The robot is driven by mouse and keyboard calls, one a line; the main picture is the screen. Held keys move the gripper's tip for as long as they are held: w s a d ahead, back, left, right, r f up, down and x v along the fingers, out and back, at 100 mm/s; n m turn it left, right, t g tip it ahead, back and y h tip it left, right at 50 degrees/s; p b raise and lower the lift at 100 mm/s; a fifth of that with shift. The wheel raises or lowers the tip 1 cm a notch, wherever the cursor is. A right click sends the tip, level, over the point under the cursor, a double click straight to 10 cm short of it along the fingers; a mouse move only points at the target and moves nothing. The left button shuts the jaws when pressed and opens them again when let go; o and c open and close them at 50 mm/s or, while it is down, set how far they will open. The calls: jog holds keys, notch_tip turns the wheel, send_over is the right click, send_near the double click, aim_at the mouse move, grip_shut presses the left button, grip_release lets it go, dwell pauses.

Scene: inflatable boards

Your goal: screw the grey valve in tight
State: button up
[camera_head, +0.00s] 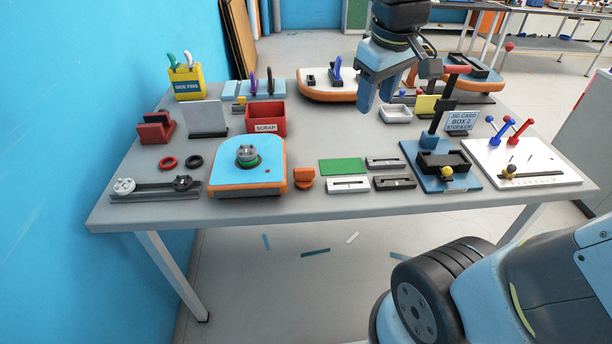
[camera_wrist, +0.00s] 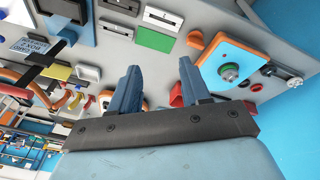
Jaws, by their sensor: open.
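The grey valve (camera_head: 247,156) sits upright on the blue top of an orange-edged inflatable board (camera_head: 232,181) at the front left of the table. A green ring shows at the valve's base. I cannot tell how tight it is. In the wrist view the valve (camera_wrist: 229,72) is on the board (camera_wrist: 236,49) at the upper right. My gripper (camera_head: 376,103) hangs above the back right part of the table, well away from the valve. Its two blue fingers (camera_wrist: 158,92) are apart with nothing between them.
The red SCRAP box (camera_head: 266,120) stands just behind the board. Red (camera_head: 168,162) and black (camera_head: 194,161) rings lie left of it. An orange block (camera_head: 304,178) and a green plate (camera_head: 343,167) lie right. A blue stand (camera_head: 437,150) rises below and right of my gripper.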

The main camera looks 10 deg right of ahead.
jog(key=w+a+f+n+g+h, duration=0.2)
jog(key=w+a+f+n, duration=0.4)
jog(key=w+a, duration=0.15)
jog(key=n+g+h, duration=0.1)
jog(key=n+h, duration=0.1)
jog(key=n, duration=0.4)
send_near(304, 169)
jog(key=x, duration=0.5)
jog(key=shift+s+a, duration=0.15)
jog(key=shift+s, duration=0.15)
jog(key=shift+w+x, duration=0.2)
jog(key=shift+x, duration=1.15)
jog(key=shift+w+x, duration=0.15)
jog(key=shift+x, duration=1.2)
jog(key=shift+c, duration=0.3)
grip_shut()
